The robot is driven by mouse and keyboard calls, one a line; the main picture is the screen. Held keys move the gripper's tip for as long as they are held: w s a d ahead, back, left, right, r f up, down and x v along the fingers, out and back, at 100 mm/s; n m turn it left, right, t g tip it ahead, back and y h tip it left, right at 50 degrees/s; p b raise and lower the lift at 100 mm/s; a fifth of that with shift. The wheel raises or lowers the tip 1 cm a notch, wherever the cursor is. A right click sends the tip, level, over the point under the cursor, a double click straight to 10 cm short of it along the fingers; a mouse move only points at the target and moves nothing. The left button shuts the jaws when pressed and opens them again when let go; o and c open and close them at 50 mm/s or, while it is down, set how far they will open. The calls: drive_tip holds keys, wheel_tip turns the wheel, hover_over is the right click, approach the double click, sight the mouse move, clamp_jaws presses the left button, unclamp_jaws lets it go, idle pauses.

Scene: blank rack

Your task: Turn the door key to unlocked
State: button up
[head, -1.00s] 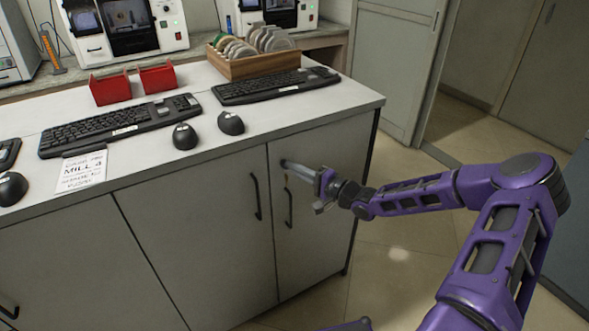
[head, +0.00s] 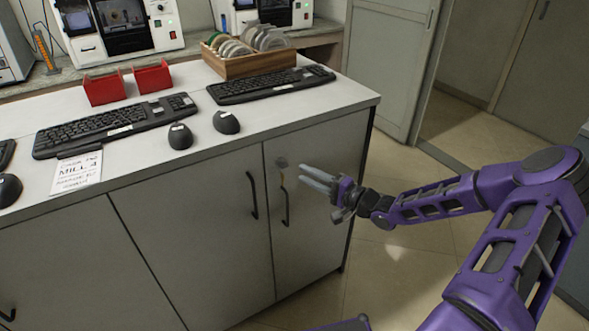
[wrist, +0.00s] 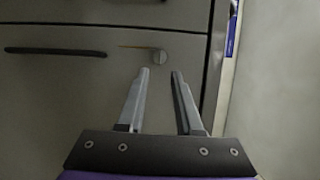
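The lock (head: 281,163) is a small round grey disc near the top of the right cabinet door (head: 318,185). A thin brass-coloured strip (head: 283,180), perhaps the key or a marking, runs down from it in the head view. In the wrist view the lock (wrist: 159,56) is a silver disc, with the yellowish strip (wrist: 136,46) reaching left from it. My gripper (head: 303,174) is open and empty, its fingers pointing at the door just right of the lock and apart from it. In the wrist view the lock lies just beyond the gap between the fingertips (wrist: 161,72).
A dark vertical handle (head: 286,206) is below the lock, and another handle (head: 254,196) is on the neighbouring door. The worktop (head: 300,112) above holds keyboards, mice, red holders and a wooden rack (head: 245,68). Open floor lies right of the cabinet.

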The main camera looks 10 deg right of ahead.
drive_tip(key=v, duration=1.1)
drive_tip(key=shift+f, duration=0.1)
